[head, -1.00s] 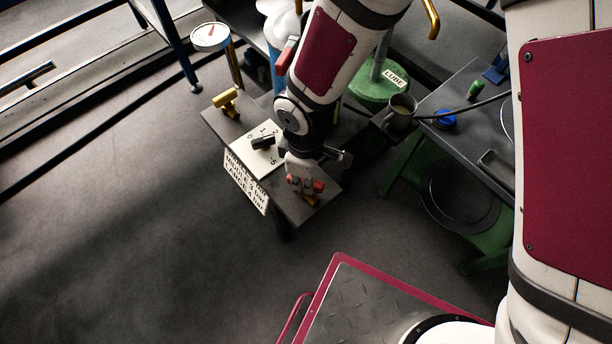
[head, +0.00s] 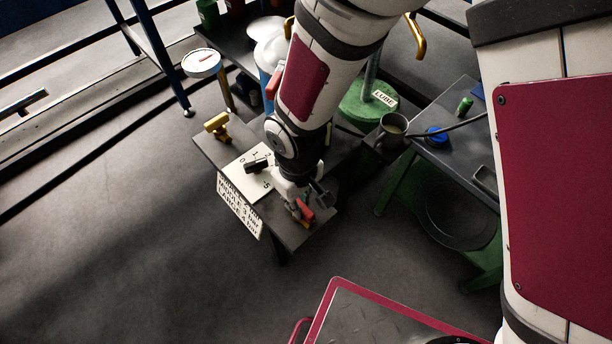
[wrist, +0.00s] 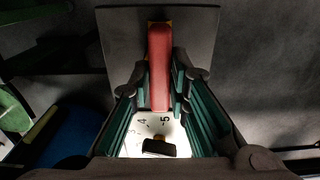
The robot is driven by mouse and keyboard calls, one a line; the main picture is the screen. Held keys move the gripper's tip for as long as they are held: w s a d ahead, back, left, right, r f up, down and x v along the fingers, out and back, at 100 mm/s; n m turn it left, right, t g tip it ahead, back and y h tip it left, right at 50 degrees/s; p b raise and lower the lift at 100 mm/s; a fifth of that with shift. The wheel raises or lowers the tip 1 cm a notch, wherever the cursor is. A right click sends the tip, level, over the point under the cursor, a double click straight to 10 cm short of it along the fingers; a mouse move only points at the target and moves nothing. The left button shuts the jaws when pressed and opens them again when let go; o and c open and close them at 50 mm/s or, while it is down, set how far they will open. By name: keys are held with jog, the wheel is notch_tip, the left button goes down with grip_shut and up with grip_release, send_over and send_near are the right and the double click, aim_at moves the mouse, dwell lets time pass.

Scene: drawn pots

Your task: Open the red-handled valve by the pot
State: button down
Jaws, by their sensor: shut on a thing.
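The red valve handle (head: 306,210) is at the near right end of a grey bench, over a brass valve body (head: 303,223). In the wrist view the red handle (wrist: 159,65) runs lengthwise between the teal finger pads. My gripper (head: 297,208) points down and is shut on the handle; the fingers hide part of it in the head view. A blue and white vessel (head: 268,52), perhaps the pot, stands behind my arm and is partly hidden.
A white dial plate (head: 249,178) with a black knob (head: 257,164) lies beside the gripper. A yellow valve (head: 217,126) is at the bench's far left. A gauge (head: 202,63) stands behind. Floor at front left is clear.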

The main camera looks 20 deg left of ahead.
aim_at(300, 203)
dwell(0.3)
jog(key=c, duration=1.5)
grip_release()
jog(key=shift+r, duration=0.15)
notch_tip(300, 203, up, 12)
jog(key=shift+f, duration=0.1)
